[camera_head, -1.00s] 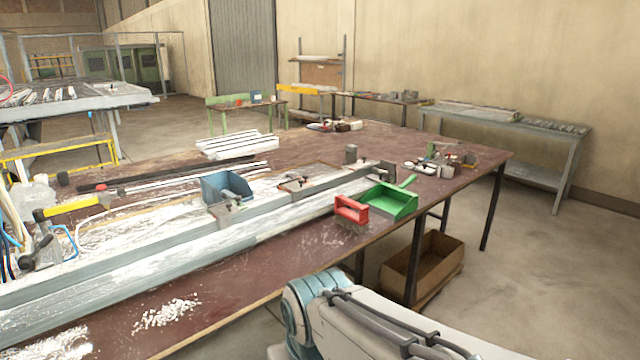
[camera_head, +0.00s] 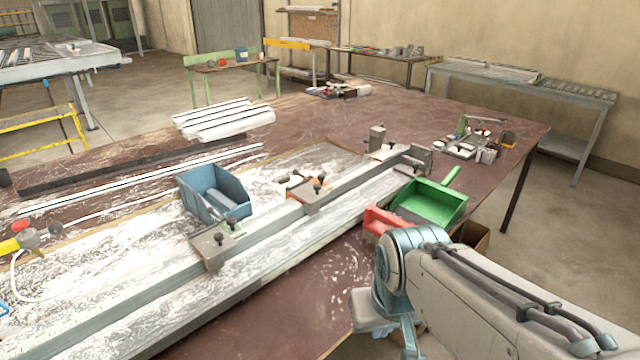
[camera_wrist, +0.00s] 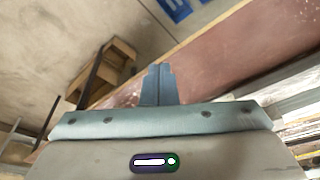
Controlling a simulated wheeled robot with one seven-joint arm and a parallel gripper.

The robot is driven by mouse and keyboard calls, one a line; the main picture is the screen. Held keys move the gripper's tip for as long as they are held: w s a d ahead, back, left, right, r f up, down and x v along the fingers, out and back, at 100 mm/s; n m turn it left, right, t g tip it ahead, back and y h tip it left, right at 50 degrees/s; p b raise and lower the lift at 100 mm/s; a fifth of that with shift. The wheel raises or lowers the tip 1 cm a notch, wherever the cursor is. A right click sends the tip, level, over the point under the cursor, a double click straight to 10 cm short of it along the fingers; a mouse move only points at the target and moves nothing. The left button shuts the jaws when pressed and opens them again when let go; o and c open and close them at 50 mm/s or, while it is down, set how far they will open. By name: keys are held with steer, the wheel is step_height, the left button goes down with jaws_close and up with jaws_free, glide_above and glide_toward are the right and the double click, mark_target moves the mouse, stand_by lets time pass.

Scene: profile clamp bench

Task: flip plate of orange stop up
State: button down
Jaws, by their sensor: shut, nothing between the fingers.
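The orange stop (camera_head: 306,192) sits on the long metal rail across the bench, in the middle of the head view. It has a grey-brown block, a dark knob and a small orange part at its left side. Whether its plate is up or down is too small to tell. My gripper (camera_wrist: 158,72) is shut and empty in the wrist view, above the bench's front edge and well apart from the stop. The orange stop is not seen in the wrist view.
A stop with a green part (camera_head: 214,246) stands left on the rail, another stop (camera_head: 388,152) to the right. A blue bin (camera_head: 213,192) stands behind the rail. A green dustpan (camera_head: 430,202) and red brush (camera_head: 385,220) lie near my arm. A cardboard box (camera_wrist: 108,62) is below the bench.

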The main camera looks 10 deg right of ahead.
steer(key=shift+s, duration=0.2)
steer(key=shift+w, duration=0.1)
steer(key=w+a+m+t+y+p, duration=0.1)
steer(key=w+a+m+y, duration=0.25)
steer(key=w+m, duration=0.5)
steer(key=w+a+m+y+p, duration=0.15)
steer(key=w+m+y, duration=0.3)
steer(key=w, duration=0.75)
steer(key=w+d+f+m+t, duration=0.2)
steer(key=w+d+m, duration=0.3)
steer(key=w+m, duration=0.3)
steer(key=w+d+f+m+t, duration=0.3)
steer(key=w+d+m+t, duration=0.2)
steer(key=w, duration=0.7)
steer(key=d+m, duration=0.1)
steer(key=m, duration=0.1)
steer(key=shift+m+t+p, duration=0.3)
steer(key=shift+m, duration=0.1)
steer(key=shift+a+f, duration=0.15)
